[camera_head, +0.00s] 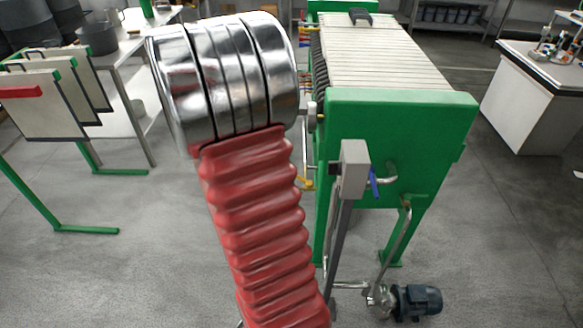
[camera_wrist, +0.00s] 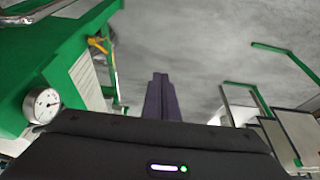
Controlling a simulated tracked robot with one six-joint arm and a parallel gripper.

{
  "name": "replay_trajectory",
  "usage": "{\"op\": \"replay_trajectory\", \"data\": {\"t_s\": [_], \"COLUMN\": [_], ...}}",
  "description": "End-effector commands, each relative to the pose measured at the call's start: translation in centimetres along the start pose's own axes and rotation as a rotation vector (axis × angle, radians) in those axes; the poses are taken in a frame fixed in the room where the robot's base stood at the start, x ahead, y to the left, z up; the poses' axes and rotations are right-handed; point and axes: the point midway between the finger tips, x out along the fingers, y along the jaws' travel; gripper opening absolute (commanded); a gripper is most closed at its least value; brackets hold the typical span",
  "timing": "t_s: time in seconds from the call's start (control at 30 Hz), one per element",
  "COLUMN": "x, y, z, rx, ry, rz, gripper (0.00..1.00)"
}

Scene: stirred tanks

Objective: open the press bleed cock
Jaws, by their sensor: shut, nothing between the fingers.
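The green filter press (camera_head: 395,125) stands right of my red and chrome arm in the head view. A small blue lever (camera_head: 374,182) sits by a pipe on its near end. A yellow lever (camera_head: 306,184) shows low at its left side, partly behind my arm. In the wrist view, a yellow lever (camera_wrist: 97,44) is on the press (camera_wrist: 50,65), upper left of my gripper (camera_wrist: 160,76). I cannot tell which lever is the bleed cock. My gripper is shut, empty and apart from the levers; my arm hides it in the head view.
A pressure gauge (camera_wrist: 42,104) is on the press, left of my gripper. A grey box on a post (camera_head: 354,168) and a motor pump (camera_head: 415,300) stand near the press. Plates on green stands (camera_head: 45,100) are at left. Open floor lies between.

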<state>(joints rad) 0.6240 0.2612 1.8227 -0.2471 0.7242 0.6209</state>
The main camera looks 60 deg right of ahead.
Motion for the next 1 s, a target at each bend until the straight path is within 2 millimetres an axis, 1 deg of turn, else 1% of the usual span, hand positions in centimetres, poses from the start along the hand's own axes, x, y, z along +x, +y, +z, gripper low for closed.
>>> {"op": "replay_trajectory", "data": {"t_s": [0.03,0.2,0.37,0.5,0.57,0.6,0.67,0.7,0.8,0.9,1.0], "x": [1.7,6.6,11.5,15.8,17.7,19.0,20.9,22.1,25.1,27.3,28.7], "y": [1.0,4.3,8.0,11.6,13.3,14.4,16.1,17.4,20.2,22.4,23.9], "z": [-0.9,-3.8,-5.9,-7.2,-7.7,-7.9,-8.1,-8.2,-8.3,-8.2,-8.0], "rx": [0.034,0.144,0.248,0.339,0.377,0.403,0.441,0.468,0.526,0.574,0.603], "ry": [-0.006,-0.012,-0.017,-0.022,-0.022,-0.023,-0.025,-0.027,-0.028,-0.028,-0.028], "rz": [0.017,0.062,0.104,0.140,0.155,0.165,0.179,0.190,0.212,0.228,0.239], "gripper": [0.00,0.00,0.00,0.00,0.00,0.00,0.00,0.00,0.00,0.00,0.00]}}
